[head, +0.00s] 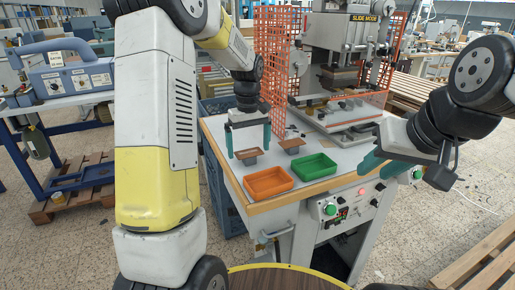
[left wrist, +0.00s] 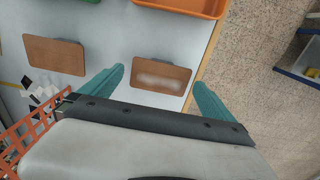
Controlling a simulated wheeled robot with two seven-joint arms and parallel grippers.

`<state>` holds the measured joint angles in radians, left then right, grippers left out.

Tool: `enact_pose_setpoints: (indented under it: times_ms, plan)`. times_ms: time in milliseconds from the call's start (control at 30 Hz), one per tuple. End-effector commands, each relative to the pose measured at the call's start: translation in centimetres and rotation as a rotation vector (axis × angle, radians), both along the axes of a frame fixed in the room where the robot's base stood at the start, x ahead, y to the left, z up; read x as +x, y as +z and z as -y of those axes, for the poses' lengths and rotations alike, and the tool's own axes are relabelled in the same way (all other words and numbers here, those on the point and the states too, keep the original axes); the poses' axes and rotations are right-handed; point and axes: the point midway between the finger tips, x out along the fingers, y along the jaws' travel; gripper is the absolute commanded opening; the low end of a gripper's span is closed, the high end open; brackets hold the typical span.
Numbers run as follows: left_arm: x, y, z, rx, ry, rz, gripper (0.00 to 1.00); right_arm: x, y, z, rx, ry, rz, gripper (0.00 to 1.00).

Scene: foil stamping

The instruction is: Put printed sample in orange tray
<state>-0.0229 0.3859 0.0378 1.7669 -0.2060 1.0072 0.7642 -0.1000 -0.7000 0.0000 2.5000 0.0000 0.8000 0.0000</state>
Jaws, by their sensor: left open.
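Two brown rectangular plates stand on the light worktable. The nearer plate (head: 249,157), also in the left wrist view (left wrist: 160,76), has a whitish mark on its face and looks like the printed sample. The other plate (head: 292,146) looks plain in the left wrist view (left wrist: 55,55). The orange tray (head: 268,182) is empty at the table's front edge; part of it shows in the left wrist view (left wrist: 205,8). My left gripper (head: 248,150) is open above the marked plate, its fingers to either side and apart from it. My right gripper (head: 372,162) is right of the table; its opening is unclear.
An empty green tray (head: 314,167) is right of the orange tray. The stamping press (head: 340,70) stands behind, with orange mesh guards (head: 275,60) close to my left arm. Buttons (head: 330,209) are on the table's front panel.

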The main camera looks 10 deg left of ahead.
Motion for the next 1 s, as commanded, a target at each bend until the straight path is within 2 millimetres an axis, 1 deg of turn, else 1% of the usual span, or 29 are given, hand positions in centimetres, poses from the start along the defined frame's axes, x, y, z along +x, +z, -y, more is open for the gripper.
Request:
enact_pose_setpoints:
  times_ms: [367,400,467,600,667,700,1000]
  plan:
    - [-0.02,-0.22,0.01,0.0,0.0,0.0,1.0,0.0,0.0,0.0,0.0,0.0,0.0,0.33]
    - [-0.02,-0.22,0.01,0.0,0.0,0.0,0.98,0.0,0.0,0.0,0.0,0.0,0.0,0.33]
    - [-0.02,-0.22,0.0,-0.001,0.0,-0.001,0.86,0.0,0.0,0.0,0.0,0.0,0.0,0.33]
    - [-0.02,-0.22,0.0,-0.001,0.0,-0.001,0.59,0.0,0.0,0.0,0.0,0.0,0.0,0.33]
    - [-0.02,-0.22,0.0,0.0,0.0,0.0,0.47,0.0,0.0,0.0,0.0,0.0,0.0,0.33]
    - [-0.02,-0.21,0.0,0.0,0.0,0.0,0.43,0.0,0.0,0.0,0.0,0.0,0.0,0.33]
    - [0.0,0.09,-0.02,0.0,0.0,0.0,0.43,0.0,0.0,0.0,0.0,0.0,0.0,0.33]
